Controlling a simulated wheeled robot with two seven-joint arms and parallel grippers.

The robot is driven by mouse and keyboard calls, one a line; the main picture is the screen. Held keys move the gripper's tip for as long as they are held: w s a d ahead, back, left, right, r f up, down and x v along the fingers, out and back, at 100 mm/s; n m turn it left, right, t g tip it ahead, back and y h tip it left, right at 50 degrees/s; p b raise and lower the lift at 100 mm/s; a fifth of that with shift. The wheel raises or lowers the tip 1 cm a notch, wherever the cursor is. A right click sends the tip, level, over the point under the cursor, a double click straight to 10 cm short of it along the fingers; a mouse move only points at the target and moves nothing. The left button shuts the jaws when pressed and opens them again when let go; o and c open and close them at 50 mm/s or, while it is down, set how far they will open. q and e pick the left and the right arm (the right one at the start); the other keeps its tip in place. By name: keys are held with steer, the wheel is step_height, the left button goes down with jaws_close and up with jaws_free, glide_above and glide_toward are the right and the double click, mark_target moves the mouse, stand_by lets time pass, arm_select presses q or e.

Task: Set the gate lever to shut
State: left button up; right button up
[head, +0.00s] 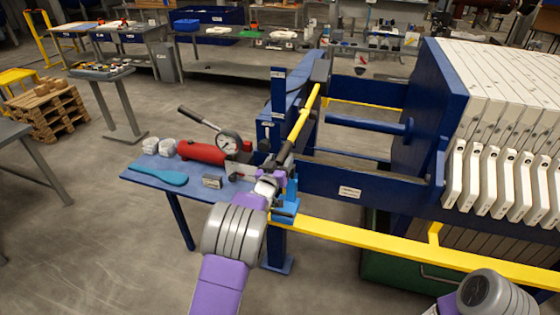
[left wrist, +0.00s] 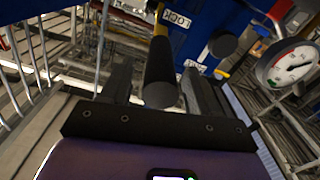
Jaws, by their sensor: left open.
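The gate lever (head: 303,118) is a yellow bar with a black grip at its near end, slanting up and away beside the blue post of the press. In the left wrist view its black grip (left wrist: 160,82) lies between my two dark fingers, its round end toward the camera. My left gripper (head: 279,168) is open around the grip; I cannot tell whether either finger touches it. A LOCK label (left wrist: 177,19) shows on the blue part beside the lever. My right arm shows at the bottom right of the head view, but its gripper is out of frame.
A blue side shelf (head: 140,176) holds a red cylinder pump (head: 202,153), a pressure gauge (head: 229,142) and a teal tool (head: 160,176). A yellow rail (head: 380,241) runs right, below the white filter plates (head: 510,180).

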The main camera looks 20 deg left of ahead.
arm_select(q)
jaws_close()
stand_by(0.4)
